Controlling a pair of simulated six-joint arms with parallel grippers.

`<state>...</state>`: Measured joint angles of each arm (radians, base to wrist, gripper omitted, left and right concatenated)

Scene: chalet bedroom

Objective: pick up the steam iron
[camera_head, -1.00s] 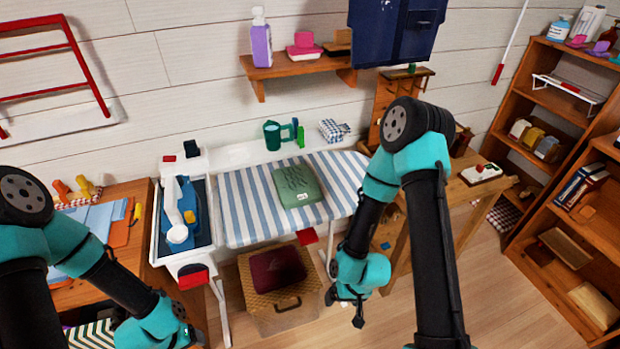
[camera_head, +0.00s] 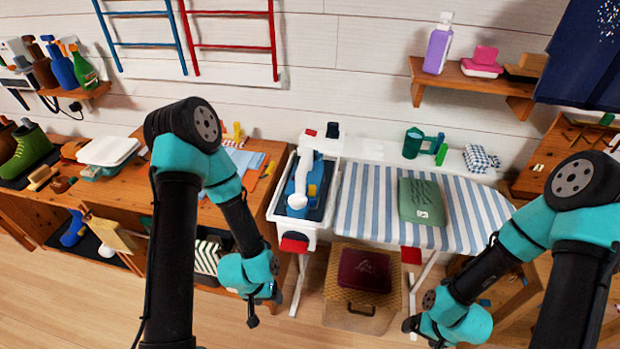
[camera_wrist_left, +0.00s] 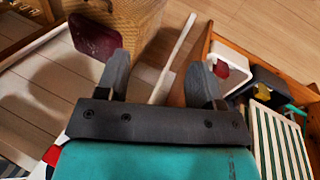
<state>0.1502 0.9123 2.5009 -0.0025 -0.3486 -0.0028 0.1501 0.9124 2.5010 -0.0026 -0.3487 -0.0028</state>
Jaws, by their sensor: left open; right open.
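The steam iron (camera_head: 315,178), blue with a white upper part, sits in the dark-floored white tray (camera_head: 274,208) at the left end of the striped ironing board (camera_head: 362,205). My left gripper (camera_head: 262,308) is open and empty, below and left of the tray, in front of the wooden bench. In the left wrist view its two fingers (camera_wrist_left: 160,82) stand apart with floor and a white board leg between them; the iron cannot be made out there. My right gripper (camera_head: 424,330) is open and empty, low in front of the board, far from the iron.
A folded green cloth (camera_head: 421,202) lies on the board. A woven basket (camera_head: 345,312) with a dark red item stands beneath. The wooden bench (camera_head: 265,150) is left of the tray. A green mug (camera_head: 413,143) stands behind the board. A red pad (camera_head: 294,243) juts from the tray's front.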

